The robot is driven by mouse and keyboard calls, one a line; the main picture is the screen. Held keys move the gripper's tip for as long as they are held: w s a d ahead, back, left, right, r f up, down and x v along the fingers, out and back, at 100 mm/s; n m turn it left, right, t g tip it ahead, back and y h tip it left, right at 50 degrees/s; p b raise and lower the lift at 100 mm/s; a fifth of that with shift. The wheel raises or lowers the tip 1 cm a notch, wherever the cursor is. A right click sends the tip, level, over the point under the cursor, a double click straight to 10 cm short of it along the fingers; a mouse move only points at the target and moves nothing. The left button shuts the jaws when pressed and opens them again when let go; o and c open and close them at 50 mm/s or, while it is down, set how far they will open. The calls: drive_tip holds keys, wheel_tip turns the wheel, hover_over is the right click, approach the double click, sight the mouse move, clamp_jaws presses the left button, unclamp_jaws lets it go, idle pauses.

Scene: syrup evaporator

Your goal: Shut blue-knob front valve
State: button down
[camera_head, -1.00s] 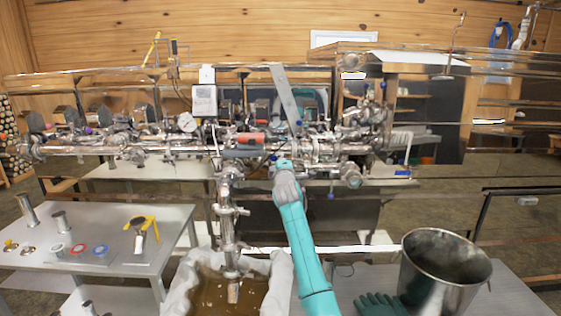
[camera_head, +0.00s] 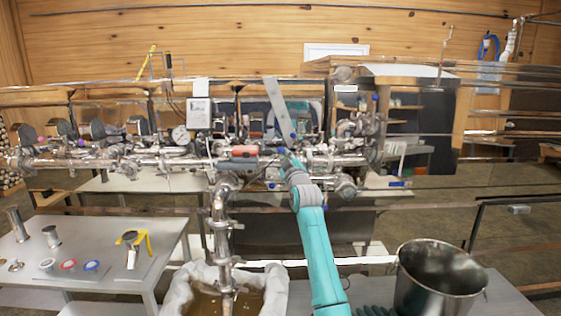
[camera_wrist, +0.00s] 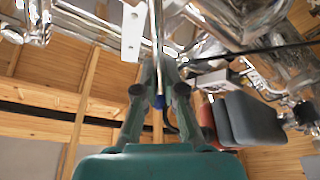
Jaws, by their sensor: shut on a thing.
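The blue knob (camera_wrist: 159,101) sits at the end of a thin metal rod, the valve's handle. In the wrist view this rod runs between my two fingers, with the knob on the palm side of the fingertips. My gripper (camera_wrist: 159,68) is shut on the rod. In the head view my gripper (camera_head: 287,160) is at the front of the steel piping (camera_head: 325,160), right of the red-orange cylinder (camera_head: 244,151). The fingers and valve are too small there to make out the grip, and the valve body is partly hidden by my gripper.
A pipe (camera_head: 221,235) drops to a cloth-lined vessel of amber liquid (camera_head: 205,302) left of my arm. A steel bucket (camera_head: 440,280) stands at right. A side table (camera_head: 110,240) at left holds small parts. A slanted grey plate (camera_head: 279,110) rises behind my gripper.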

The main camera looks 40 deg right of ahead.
drive_tip(key=shift+s+d+r+m+t+h, duration=0.1)
drive_tip(key=shift+s+d+r+m+t, duration=0.15)
drive_tip(key=shift+s+d+m, duration=0.7)
drive_tip(key=shift+s+d+r+m+t+h, duration=0.15)
drive_tip(key=shift+d+m, duration=0.3)
drive_tip(key=shift+m, duration=1)
drive_tip(key=shift+s+d+r+m+t+h, duration=0.1)
drive_tip(key=shift+s+d+r+m+t, duration=0.2)
drive_tip(key=shift+s+d+m, duration=0.65)
drive_tip(key=shift+w+a+m, duration=0.2)
drive_tip(key=shift+w+m, duration=0.05)
drive_tip(key=shift+w, duration=0.05)
drive_tip(key=c, duration=1.2)
unclamp_jaws()
drive_tip(key=shift+c, duration=0.2)
drive_tip(key=shift+s, duration=0.1)
drive_tip(key=v, duration=1.2)
